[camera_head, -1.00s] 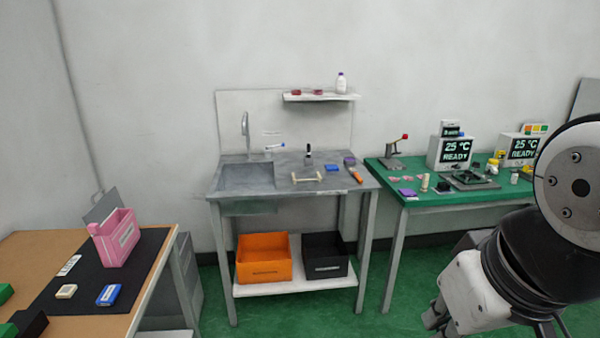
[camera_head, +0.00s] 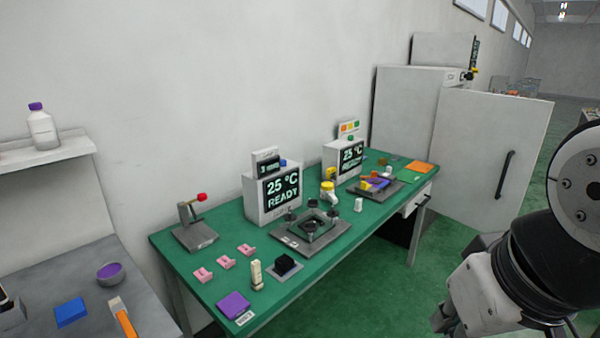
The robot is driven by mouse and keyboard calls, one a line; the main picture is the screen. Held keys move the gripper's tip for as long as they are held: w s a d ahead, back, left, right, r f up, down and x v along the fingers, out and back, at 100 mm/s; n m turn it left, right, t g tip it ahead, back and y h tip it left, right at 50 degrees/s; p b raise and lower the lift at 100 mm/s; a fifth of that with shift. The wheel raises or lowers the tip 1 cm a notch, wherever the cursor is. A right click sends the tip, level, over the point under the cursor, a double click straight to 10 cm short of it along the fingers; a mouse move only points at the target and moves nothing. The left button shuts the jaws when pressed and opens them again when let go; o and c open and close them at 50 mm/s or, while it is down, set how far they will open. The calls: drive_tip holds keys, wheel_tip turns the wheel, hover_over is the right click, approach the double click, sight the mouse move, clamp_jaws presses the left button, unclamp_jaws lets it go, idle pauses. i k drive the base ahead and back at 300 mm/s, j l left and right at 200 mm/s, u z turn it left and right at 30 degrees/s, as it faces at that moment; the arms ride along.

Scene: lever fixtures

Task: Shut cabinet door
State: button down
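The cabinet (camera_head: 404,118) is a tall pale grey box against the wall, past the far end of the green table. Its door (camera_head: 490,150) stands open, swung out toward the right of the picture, with a dark vertical handle (camera_head: 505,175). The inside of the cabinet is hidden from this angle. My arm is folded at the right edge. My gripper (camera_head: 440,320) is only partly in view at the bottom, away from the door, and its fingers are too small and cut off to read.
A green table (camera_head: 350,235) with two display units and small parts runs along the wall toward the cabinet. A drawer (camera_head: 415,203) sits under its far end. Green floor (camera_head: 375,300) lies clear in front.

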sight(486, 146)
drive_tip(key=i+l+z, duration=0.2)
drive_tip(key=i+z, duration=0.15)
drive_tip(key=i, duration=0.25)
drive_tip(key=i+z, duration=0.35)
drive_tip(key=i, duration=0.25)
drive_tip(key=i+j+z, duration=0.1)
drive_tip(key=i+z, duration=0.3)
drive_tip(key=i, duration=0.2)
drive_tip(key=i+z, duration=0.25)
drive_tip(key=i, duration=0.35)
drive_tip(key=i+j+z, duration=0.25)
drive_tip(key=i, duration=0.35)
drive_tip(key=l, duration=0.1)
